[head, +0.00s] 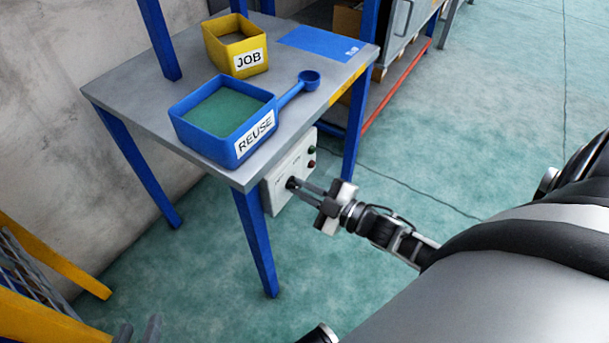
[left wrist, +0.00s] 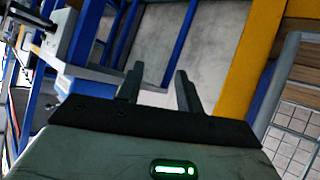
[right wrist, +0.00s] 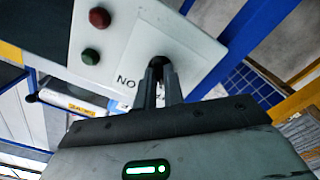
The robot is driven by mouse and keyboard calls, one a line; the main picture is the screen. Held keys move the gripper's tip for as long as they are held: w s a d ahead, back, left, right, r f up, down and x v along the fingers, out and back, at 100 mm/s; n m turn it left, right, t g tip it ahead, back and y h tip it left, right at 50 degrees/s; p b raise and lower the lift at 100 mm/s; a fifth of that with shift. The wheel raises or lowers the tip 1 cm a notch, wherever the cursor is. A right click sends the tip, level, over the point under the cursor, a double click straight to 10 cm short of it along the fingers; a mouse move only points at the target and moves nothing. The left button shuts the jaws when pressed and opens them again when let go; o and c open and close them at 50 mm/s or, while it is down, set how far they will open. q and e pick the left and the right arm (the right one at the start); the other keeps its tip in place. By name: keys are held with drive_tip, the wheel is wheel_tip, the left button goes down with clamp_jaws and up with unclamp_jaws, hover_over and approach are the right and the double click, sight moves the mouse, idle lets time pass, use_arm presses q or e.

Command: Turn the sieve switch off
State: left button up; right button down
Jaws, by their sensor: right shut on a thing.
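The switch box (head: 285,190) is a pale grey box under the front edge of the table. Its black switch knob (head: 291,183) is at the lower left of its face. My right gripper (head: 298,186) is shut on the knob. The right wrist view shows the fingertips (right wrist: 158,75) closed around the dark knob (right wrist: 157,62), with part of a label reading "NO" beside it. The fingers hide most of the knob, so its setting cannot be read. My left gripper (left wrist: 157,82) is open and empty, away from the box; its fingertips show at the bottom left of the head view (head: 138,331).
A red button (right wrist: 100,17) and a green button (right wrist: 90,56) sit on the same box. A yellow frame (head: 40,315) stands lower left. Floor at right is clear.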

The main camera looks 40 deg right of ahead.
use_arm(q)
drive_tip(key=shift+s+a+r, duration=0.1)
drive_tip(key=shift+s+r, duration=0.05)
drive_tip(key=shift+r, duration=0.4)
use_arm(e)
drive_tip(key=shift+m, duration=0.4)
drive_tip(key=c, duration=1.5)
unclamp_jaws()
drive_tip(key=shift+s, duration=0.15)
